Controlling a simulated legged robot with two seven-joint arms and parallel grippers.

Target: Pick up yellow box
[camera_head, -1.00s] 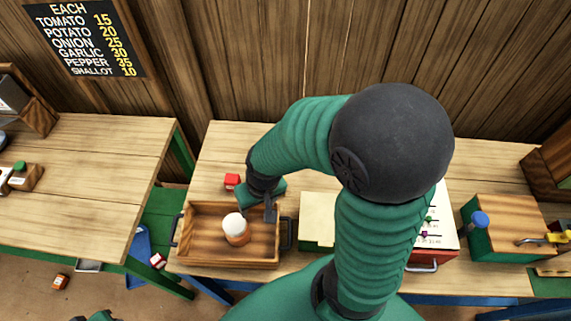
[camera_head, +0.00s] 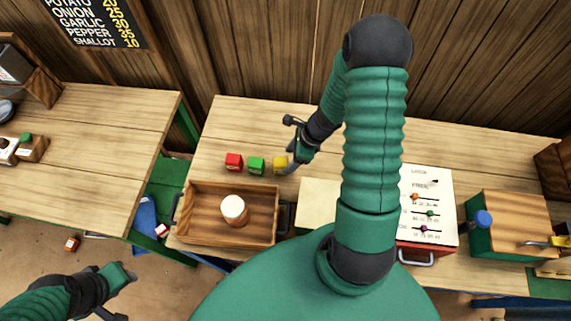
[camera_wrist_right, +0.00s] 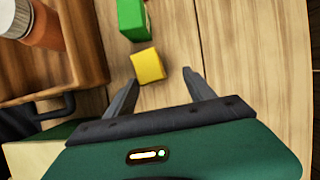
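The yellow box (camera_head: 281,164) is a small cube on the wooden table, at the right end of a row with a green box (camera_head: 256,165) and a red box (camera_head: 234,162). In the right wrist view, the yellow box (camera_wrist_right: 148,66) lies just ahead of my right gripper (camera_wrist_right: 157,84), left of the middle between its spread fingers. The right gripper (camera_head: 291,146) is open and empty beside the yellow box in the head view. My left gripper (camera_head: 122,296) is at the lower left over the floor; its fingers are too unclear to judge.
A wooden tray (camera_head: 186,212) with handles holds a white-topped jar (camera_head: 235,209), in front of the boxes. A panel with sliders (camera_head: 428,205) and a green-sided wooden box (camera_head: 515,222) stand to the right. The table behind the boxes is clear.

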